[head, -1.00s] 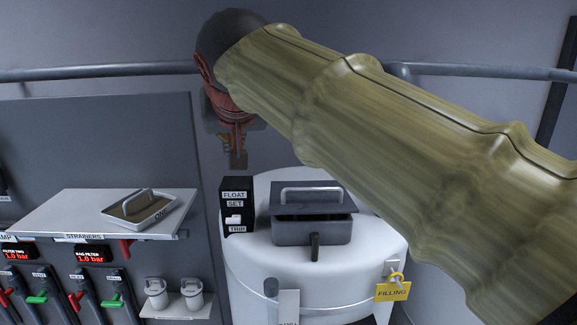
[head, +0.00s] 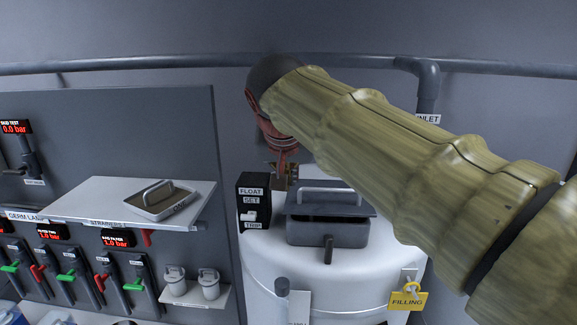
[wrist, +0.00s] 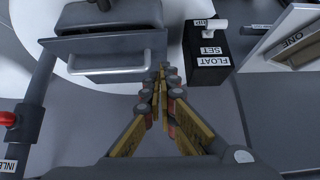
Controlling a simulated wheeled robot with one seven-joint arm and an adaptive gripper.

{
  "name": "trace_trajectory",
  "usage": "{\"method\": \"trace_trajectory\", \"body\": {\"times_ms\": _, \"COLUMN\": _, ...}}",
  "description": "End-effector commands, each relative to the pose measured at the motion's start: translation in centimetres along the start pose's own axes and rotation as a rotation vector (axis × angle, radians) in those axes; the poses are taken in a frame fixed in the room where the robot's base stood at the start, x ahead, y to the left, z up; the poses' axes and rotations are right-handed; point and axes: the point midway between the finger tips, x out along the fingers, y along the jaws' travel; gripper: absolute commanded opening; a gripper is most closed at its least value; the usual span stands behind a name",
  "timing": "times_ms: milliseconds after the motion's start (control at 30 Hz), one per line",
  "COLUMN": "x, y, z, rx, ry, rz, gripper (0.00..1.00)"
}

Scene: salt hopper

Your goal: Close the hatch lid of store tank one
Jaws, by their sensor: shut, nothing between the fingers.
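The white store tank (head: 262,262) stands right of the centre in the head view. On its top is a dark grey hatch box (head: 325,233) with a grey lid (head: 362,209) and a pale bar handle (head: 335,188). A dark gap shows between lid and box, so the lid is not flush; its exact angle is unclear. The lid handle also shows in the wrist view (wrist: 108,70). My gripper (head: 284,184) is shut and empty, near the lid's back left corner in the head view. In the wrist view, its fingertips (wrist: 161,72) are beside the lid's edge; contact is unclear.
A black FLOAT SET box (head: 253,203) stands close left of the hatch. A shelf (head: 90,203) with a handled tray (head: 160,212) is further left. A yellow FILLING tag (head: 407,300) hangs at the tank's right. A pipe (head: 150,63) runs along the wall.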

Motion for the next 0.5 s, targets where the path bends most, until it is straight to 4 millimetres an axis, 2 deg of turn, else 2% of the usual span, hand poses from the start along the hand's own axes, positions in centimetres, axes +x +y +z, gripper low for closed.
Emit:
{"method": "trace_trajectory", "body": {"times_ms": 33, "x": 1.0, "y": 0.1, "z": 0.1, "rx": 0.0, "ry": -0.004, "rz": 0.003, "gripper": 0.0}}
{"method": "trace_trajectory", "body": {"times_ms": 200, "x": 2.7, "y": 0.0, "z": 1.8, "rx": -0.001, "ry": -0.002, "rz": 0.001, "gripper": 0.0}}
{"method": "trace_trajectory", "body": {"times_ms": 500, "x": 3.8, "y": 0.0, "z": 2.9, "rx": 0.0, "ry": 0.0, "rz": -0.001, "gripper": 0.0}}
